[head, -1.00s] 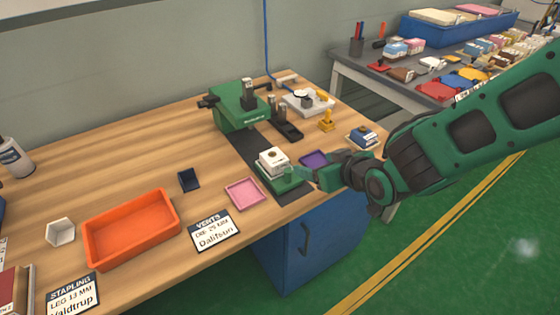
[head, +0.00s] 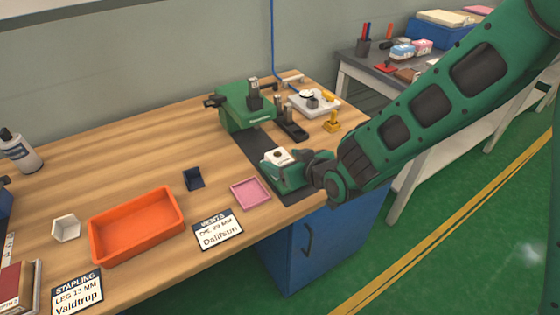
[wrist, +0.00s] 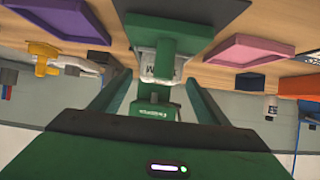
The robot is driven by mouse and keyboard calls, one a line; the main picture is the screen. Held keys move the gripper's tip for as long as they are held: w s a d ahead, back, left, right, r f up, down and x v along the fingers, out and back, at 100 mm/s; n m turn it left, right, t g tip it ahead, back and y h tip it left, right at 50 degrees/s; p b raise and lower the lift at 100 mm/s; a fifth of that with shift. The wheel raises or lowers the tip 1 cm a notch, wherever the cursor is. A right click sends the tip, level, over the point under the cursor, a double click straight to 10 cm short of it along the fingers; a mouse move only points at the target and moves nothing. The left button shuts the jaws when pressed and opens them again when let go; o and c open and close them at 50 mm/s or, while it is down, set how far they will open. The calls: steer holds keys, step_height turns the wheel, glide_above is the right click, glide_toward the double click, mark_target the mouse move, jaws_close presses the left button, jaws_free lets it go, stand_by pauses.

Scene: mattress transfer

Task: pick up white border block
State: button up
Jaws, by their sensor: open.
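A small white block (head: 279,155) with a dark spot on top sits on the dark strip at the bench's front edge. I take it as the white border block. My gripper (head: 283,176) is low in front of it and hides its lower part in the head view. In the wrist view the white block (wrist: 160,68) shows ahead, between my two spread fingers (wrist: 155,85), with a green part below it in the picture. The fingers are open, one on each side. I cannot tell whether either touches the block.
A pink tray (head: 250,193) lies to the left of my gripper, and a purple tray (wrist: 65,60) on its other side. A green machine (head: 246,108) stands behind on the strip. An orange bin (head: 136,227) and small dark box (head: 193,179) are further left.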

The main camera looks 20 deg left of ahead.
mark_target(281, 157)
steer(key=shift+x, duration=1.65)
steer(key=shift+w+r, duration=0.1)
steer(key=shift+w, duration=0.05)
steer(key=c, duration=1.2)
steer(key=shift+r, duration=0.15)
